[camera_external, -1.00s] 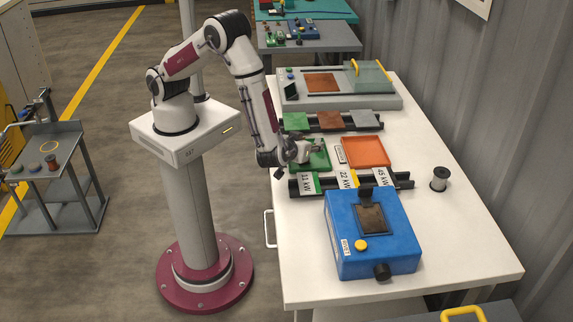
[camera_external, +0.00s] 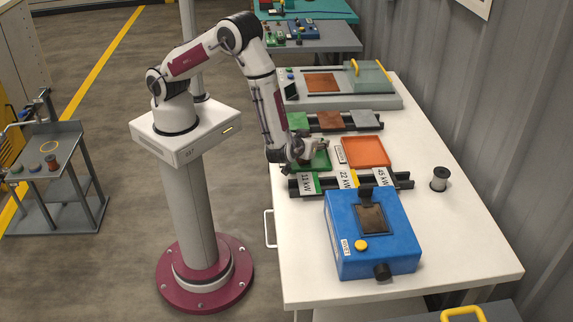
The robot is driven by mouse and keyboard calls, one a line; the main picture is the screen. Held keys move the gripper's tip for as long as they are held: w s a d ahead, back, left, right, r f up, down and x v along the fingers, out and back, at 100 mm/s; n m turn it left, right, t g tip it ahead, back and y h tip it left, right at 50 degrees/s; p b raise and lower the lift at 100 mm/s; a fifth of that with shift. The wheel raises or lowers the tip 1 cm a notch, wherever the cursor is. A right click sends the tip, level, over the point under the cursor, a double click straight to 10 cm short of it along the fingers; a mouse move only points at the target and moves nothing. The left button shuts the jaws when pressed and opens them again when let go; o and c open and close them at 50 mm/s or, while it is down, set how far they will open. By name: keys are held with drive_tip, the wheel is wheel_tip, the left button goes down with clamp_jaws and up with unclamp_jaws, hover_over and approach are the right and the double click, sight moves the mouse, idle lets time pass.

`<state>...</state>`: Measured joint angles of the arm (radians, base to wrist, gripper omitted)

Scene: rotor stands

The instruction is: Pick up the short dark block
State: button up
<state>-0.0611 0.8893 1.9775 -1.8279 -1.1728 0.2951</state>
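I cannot make out a short dark block for certain; it may be hidden by my gripper or too small to tell. My gripper (camera_external: 316,148) is over the green tray (camera_external: 321,164) on the white table, left of the orange tray (camera_external: 366,152). It covers part of the green tray. The fingers are too small and blurred to show whether they are open or shut, or whether anything is between them.
A dark rail with labelled plates (camera_external: 403,181) lies in front of the trays. Another rail with green, brown and grey plates (camera_external: 363,120) lies behind. A blue box (camera_external: 385,253) stands at the front, and a spool (camera_external: 439,179) at right. The front right tabletop (camera_external: 462,255) is clear.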

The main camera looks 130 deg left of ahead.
drive_tip(key=shift+a+f, duration=0.1)
idle(0.4)
clamp_jaws()
wheel_tip(320, 180, up, 10)
idle(1.1)
idle(0.4)
